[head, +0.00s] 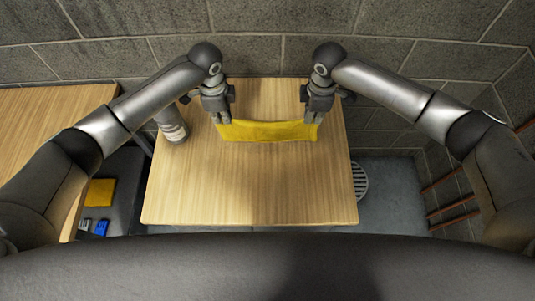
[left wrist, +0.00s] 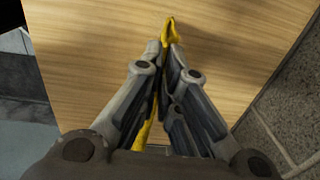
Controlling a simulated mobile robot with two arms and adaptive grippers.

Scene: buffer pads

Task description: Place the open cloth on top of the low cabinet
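A yellow cloth (head: 268,131) is stretched between my two grippers over the wooden top of the low cabinet (head: 230,190). My left gripper (head: 223,120) is shut on the cloth's left end. My right gripper (head: 314,118) is at the cloth's right end and appears shut on it. In the left wrist view the fingers (left wrist: 167,50) pinch the yellow cloth (left wrist: 171,30), seen edge-on above the wood (left wrist: 235,40). I cannot tell whether the lower edge touches the top.
A grey and white can or bottle (head: 172,124) stands at the left edge of the top. Another wooden surface (head: 40,110) is at the far left. A yellow item (head: 100,192) and blue items (head: 101,228) lie lower left. A round grate (head: 360,181) is at right. The front of the top is clear.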

